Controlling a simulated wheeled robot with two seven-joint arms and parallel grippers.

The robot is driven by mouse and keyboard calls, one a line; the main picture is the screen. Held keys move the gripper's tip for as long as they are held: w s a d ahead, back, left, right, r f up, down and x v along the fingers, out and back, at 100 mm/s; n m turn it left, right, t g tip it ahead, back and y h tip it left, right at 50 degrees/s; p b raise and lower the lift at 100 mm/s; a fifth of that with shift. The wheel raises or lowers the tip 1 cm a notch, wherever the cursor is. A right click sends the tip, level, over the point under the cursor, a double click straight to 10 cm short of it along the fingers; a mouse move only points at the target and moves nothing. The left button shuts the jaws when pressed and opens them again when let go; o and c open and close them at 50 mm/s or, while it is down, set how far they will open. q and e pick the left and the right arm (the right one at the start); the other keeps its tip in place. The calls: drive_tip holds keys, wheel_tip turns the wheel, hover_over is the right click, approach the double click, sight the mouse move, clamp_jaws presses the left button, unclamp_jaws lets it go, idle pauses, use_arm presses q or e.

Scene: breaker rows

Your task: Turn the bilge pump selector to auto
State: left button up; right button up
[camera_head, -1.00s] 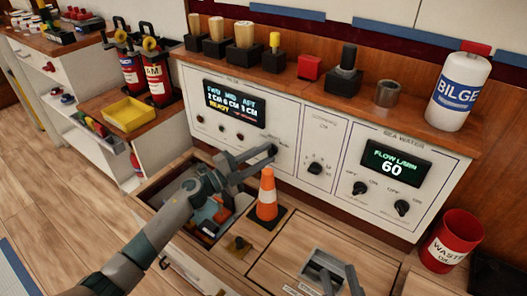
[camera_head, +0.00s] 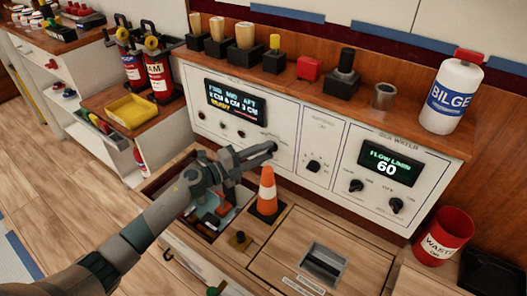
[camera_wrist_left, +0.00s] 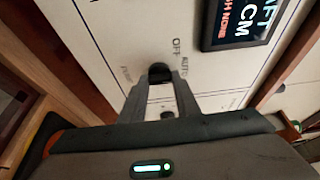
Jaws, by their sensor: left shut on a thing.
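The bilge pump selector is a small black knob (camera_wrist_left: 160,72) on the white bilge panel (camera_head: 230,88), with OFF and AUTO lettered beside it in the left wrist view. A third label on its other side is too blurred to read. My left gripper (camera_head: 272,149) reaches the panel below and right of the bilge display (camera_head: 236,103). In the left wrist view its fingers (camera_wrist_left: 161,88) are shut on the knob from both sides. They hide much of the knob, so I cannot tell which way it points. My right gripper is not in view.
An orange cone (camera_head: 267,190) stands close below my left gripper, beside an open compartment with loose items. The sea water panel (camera_head: 383,215) is to the right. Knobbed blocks, a red block (camera_head: 307,69) and a BILGE bottle (camera_head: 453,95) line the shelf above.

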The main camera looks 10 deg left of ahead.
use_arm(q)
drive_tip(key=shift+f, duration=0.1)
drive_tip(key=o, duration=1)
drive_tip(key=shift+s+a, duration=0.1)
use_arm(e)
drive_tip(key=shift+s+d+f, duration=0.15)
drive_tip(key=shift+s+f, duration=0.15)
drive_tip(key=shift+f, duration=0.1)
use_arm(q)
drive_tip(key=v, duration=1.7)
drive_tip(key=shift+s, duration=0.1)
drive_tip(key=shift+a, duration=0.1)
